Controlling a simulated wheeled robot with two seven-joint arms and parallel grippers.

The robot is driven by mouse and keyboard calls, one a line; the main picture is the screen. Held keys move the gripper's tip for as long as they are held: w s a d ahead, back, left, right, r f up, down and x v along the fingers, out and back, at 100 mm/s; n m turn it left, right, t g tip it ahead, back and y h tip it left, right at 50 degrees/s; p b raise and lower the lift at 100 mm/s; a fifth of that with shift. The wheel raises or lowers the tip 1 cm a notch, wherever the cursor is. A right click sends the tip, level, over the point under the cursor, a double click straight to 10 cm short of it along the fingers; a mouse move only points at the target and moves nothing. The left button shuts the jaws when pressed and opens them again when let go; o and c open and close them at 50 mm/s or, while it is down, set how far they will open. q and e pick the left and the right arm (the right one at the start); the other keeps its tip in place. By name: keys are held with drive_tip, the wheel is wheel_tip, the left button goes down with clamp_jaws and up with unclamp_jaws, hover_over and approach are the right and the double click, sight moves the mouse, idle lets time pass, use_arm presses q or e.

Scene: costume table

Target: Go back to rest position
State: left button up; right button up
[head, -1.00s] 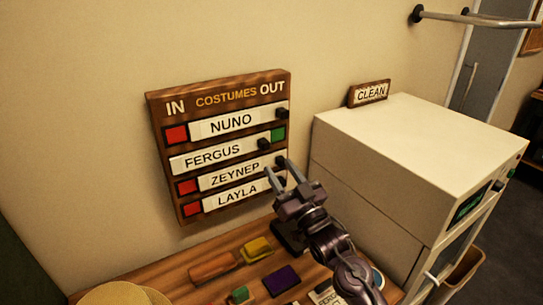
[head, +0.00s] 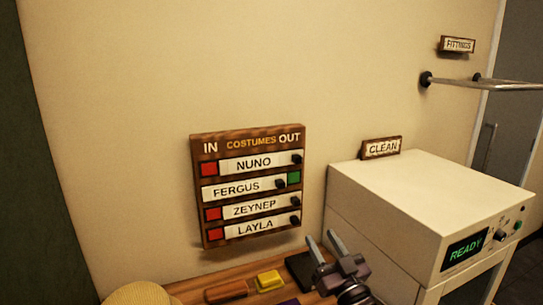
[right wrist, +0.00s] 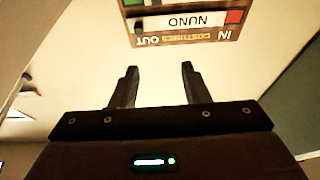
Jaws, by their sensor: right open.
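My right gripper (head: 320,236) is open and empty, low in the head view, just right of and below the costume board. The right wrist view also shows its two fingers apart (right wrist: 158,68), with the board upside down beyond them. The costume board (head: 222,149) hangs on the wall. The Nuno (head: 252,163), Zeynep (head: 253,210) and Layla (head: 255,227) sliders show red at the left, with their knobs at the right. The Fergus slider (head: 236,189) sits further left, showing green at the right. My left gripper is not in view.
A cream machine (head: 420,190) reading READY stands at the right, with a CLEAN sign (head: 382,148) behind its top. A brown-handled brush (head: 226,290), a yellow block (head: 269,280) and a straw hat (head: 137,293) are on the table. A metal rail (head: 480,84) sticks out above the machine.

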drive_tip(key=s+d+f+m+g+h, duration=0.25)
drive_tip(key=s+f+g+h, duration=0.5)
drive_tip(key=f, duration=0.75)
drive_tip(key=s+d+f+g, duration=0.25)
drive_tip(key=s+g, duration=0.25)
drive_tip(key=s, duration=0.6)
drive_tip(key=s+d+f+g, duration=0.25)
drive_tip(key=s+g, duration=0.25)
drive_tip(key=s, duration=0.6)
wheel_tip(320, 180, down, 28)
drive_tip(key=f, duration=0.1)
drive_tip(key=s+d+f+g, duration=0.2)
drive_tip(key=s+d+f, duration=0.1)
drive_tip(key=s+f, duration=1.7)
drive_tip(key=shift+s+d+f+n+h+b, duration=0.2)
drive_tip(key=shift+s+f+n+h+b, duration=0.15)
drive_tip(key=shift+s, duration=0.45)
